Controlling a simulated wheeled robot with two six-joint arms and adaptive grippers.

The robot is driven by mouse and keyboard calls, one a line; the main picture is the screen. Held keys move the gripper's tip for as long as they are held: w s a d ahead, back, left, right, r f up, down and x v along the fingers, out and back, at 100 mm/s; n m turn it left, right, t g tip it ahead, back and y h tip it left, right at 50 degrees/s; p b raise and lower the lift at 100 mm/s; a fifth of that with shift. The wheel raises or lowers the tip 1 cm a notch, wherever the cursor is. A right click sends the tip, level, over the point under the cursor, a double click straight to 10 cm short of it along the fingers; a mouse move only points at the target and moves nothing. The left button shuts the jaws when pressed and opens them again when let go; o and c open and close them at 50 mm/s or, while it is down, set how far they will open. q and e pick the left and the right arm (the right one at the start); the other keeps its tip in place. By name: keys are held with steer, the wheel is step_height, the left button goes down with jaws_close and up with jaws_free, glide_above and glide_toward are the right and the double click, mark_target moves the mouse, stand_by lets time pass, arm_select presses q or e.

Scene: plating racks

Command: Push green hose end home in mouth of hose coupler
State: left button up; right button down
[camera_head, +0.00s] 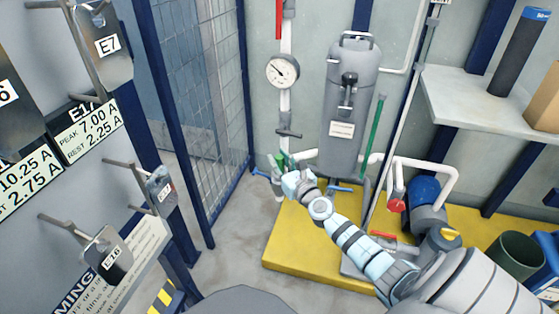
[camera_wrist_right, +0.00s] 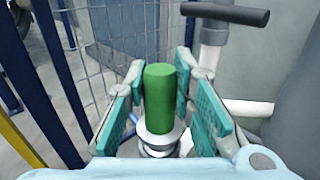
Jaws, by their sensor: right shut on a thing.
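The green hose end (camera_wrist_right: 162,98) stands between the teal-padded fingers of my right gripper (camera_wrist_right: 160,70) in the right wrist view. The gripper is shut on it. At its lower end is a pale grey ring (camera_wrist_right: 160,137) with metal below, which looks like the hose coupler's mouth. I cannot tell how deep the green piece sits in it. In the head view my right gripper (camera_head: 283,166) is beside the white standpipe, below the gauge, and mostly hides the hose end and coupler. My left gripper is not in view.
A gauge (camera_head: 283,71) and a dark tee handle (camera_head: 289,133) are on the pipe above. A grey tank (camera_head: 350,100) and a green upright tube (camera_head: 376,124) stand to the right. A mesh fence (camera_head: 205,90) is at left. The yellow platform (camera_head: 300,250) lies below.

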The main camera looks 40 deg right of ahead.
steer(key=shift+f+b, duration=1.1)
steer(key=c, duration=1.3)
jaws_free()
steer(key=shift+r, duration=0.1)
steer(key=s+a, duration=0.2)
steer(key=s, duration=1)
steer(key=shift+w+a, duration=0.1)
